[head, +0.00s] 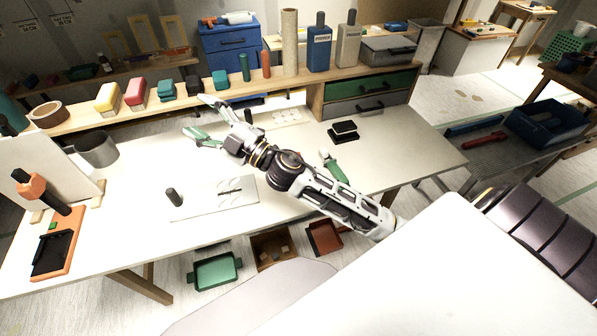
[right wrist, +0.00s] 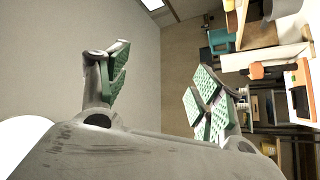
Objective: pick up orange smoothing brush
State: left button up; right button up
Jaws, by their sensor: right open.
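An orange, brush-like piece with a dark handle (head: 32,188) sits at the far left of the workbench, tilted against a pale upright board. I cannot tell for sure that it is the smoothing brush. An orange piece (right wrist: 258,70) also shows at the right of the right wrist view. My right gripper (head: 203,119) is open and empty over the back of the bench, in front of the shelf, well to the right of the orange piece. Its green-padded fingers are spread apart in the right wrist view (right wrist: 160,92). My left gripper is not in view.
An orange tray with a black inset (head: 68,243) lies at the bench's left front. A grey cup (head: 98,150) stands behind it. A pale plate (head: 215,200) and a dark peg (head: 174,197) lie mid-bench. The back shelf (head: 70,122) carries coloured blocks and bottles.

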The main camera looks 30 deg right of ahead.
jog(key=s+a+f+n+g+y, duration=0.2)
jog(key=s+a+n+g+y, duration=0.2)
jog(key=a+n+g+y, duration=0.55)
jog(key=d+f+n+g+h, duration=0.6)
jog(key=f+n+g+h, duration=0.15)
jog(key=f, duration=0.35)
jog(key=d+f+g+h, duration=0.1)
jog(key=d+h, duration=0.5)
jog(key=d, duration=0.8)
jog(key=w+d+f+m+h, duration=0.1)
jog(key=d+f+h, duration=0.2)
jog(key=d+h, duration=0.4)
jog(key=d, duration=0.6)
jog(key=shift+w+d+f+m+g, duration=0.2)
jog(key=shift+w+d+m+g, duration=0.1)
jog(key=shift+d+g, duration=0.1)
jog(key=shift+f, duration=0.15)
